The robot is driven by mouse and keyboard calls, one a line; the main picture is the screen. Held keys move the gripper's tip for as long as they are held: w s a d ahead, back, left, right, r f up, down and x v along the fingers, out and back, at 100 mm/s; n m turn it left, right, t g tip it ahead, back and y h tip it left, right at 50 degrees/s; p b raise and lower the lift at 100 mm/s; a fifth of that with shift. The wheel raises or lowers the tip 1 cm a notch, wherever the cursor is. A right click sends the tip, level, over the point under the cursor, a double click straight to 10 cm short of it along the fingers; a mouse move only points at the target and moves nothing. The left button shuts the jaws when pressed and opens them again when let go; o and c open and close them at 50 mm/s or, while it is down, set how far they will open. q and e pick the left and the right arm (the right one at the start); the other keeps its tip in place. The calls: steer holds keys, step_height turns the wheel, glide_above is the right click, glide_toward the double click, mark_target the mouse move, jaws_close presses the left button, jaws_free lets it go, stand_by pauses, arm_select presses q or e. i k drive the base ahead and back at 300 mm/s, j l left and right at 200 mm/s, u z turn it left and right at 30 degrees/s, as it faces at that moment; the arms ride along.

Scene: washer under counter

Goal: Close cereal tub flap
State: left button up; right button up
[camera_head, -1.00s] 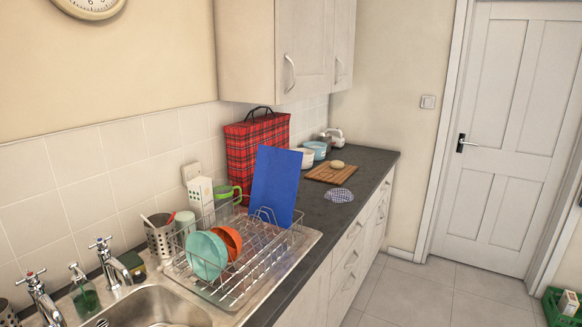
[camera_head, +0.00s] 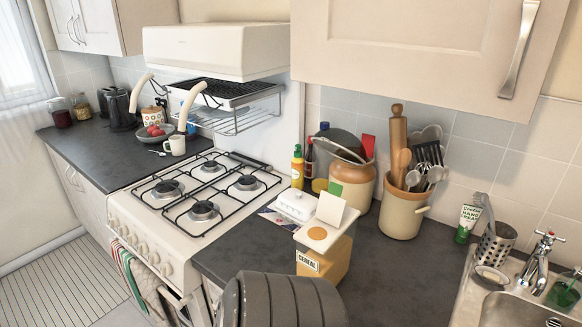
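The cereal tub (camera_head: 323,262) stands on the dark counter just right of the stove. It is a clear tub with golden contents, a "CEREAL" label and a white lid. Its white flap (camera_head: 331,209) stands up, open, at the back of the lid. Golden cereal shows through the round opening (camera_head: 318,233). A dark grey ribbed part, which looks like my own arm, fills the bottom centre in front of the tub and hides some counter. Neither gripper's fingers are in view.
A white butter dish (camera_head: 296,205) sits close left of the tub. A stoneware jar (camera_head: 350,184) and a utensil crock (camera_head: 403,209) stand behind it. The stove (camera_head: 195,205) is to the left, the sink (camera_head: 510,303) to the right. Counter right of the tub is clear.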

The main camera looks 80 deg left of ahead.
mark_target(330, 209)
steer(key=u, duration=2.15)
steer(key=k+u, duration=0.2)
steer(key=k+l+u, duration=0.15)
steer(key=k, duration=0.35)
steer(key=k+l+u, duration=0.15)
steer(key=k, duration=0.35)
